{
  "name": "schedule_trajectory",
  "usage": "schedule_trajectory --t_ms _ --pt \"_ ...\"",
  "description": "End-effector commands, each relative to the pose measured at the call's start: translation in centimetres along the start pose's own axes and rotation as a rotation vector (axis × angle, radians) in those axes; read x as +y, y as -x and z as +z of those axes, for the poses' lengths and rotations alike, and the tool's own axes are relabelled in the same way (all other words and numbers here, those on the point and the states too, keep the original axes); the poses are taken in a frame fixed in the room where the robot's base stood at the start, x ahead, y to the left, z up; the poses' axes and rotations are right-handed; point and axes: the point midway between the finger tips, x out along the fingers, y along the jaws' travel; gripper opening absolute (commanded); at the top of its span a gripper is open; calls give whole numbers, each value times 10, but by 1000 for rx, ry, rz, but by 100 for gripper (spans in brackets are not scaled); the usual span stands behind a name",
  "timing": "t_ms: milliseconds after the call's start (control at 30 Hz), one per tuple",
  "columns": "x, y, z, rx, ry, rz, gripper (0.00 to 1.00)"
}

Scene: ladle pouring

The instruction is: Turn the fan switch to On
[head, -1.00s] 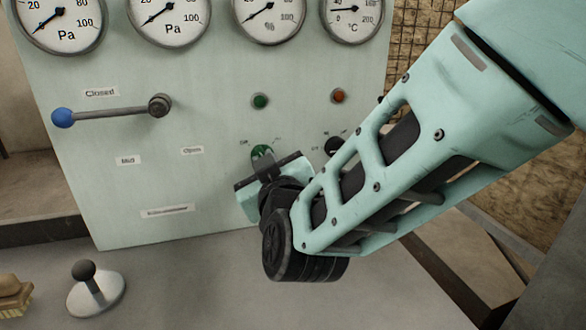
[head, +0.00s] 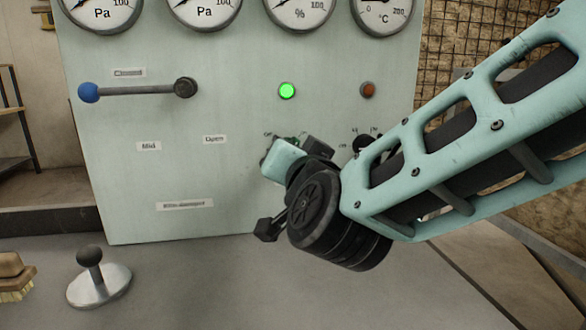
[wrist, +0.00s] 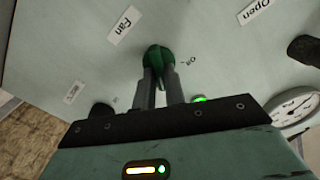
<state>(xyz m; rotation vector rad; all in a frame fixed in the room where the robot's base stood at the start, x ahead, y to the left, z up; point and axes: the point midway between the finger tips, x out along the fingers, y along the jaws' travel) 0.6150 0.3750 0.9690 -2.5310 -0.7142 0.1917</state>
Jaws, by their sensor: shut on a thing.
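The fan switch is a green knob (wrist: 158,57) on the pale green panel, next to a "Fan" label (wrist: 124,28) in the wrist view. My gripper (wrist: 160,78) is shut on the knob, with one finger on each side of it. In the head view my gripper's body (head: 284,160) is against the panel, turned at a tilt, and hides most of the knob. The green lamp (head: 287,91) above the switch is lit; its glow also shows in the wrist view (wrist: 200,98). The small mark beside the knob is too small to read surely.
A black knob (head: 362,143) and a dull orange lamp (head: 368,89) are right of my gripper. A lever with a blue ball (head: 88,92) lies level at left. Gauges line the top. A ball-topped stand (head: 99,277) and brush (head: 15,278) are on the table.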

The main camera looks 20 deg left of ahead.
Motion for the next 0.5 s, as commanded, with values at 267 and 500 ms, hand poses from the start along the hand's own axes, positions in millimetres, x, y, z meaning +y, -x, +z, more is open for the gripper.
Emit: schedule_trajectory --t_ms 267,500 --pt "3 0 3 -1 -176 0 0" --pt "2 0 2 -1 -254 1 0"
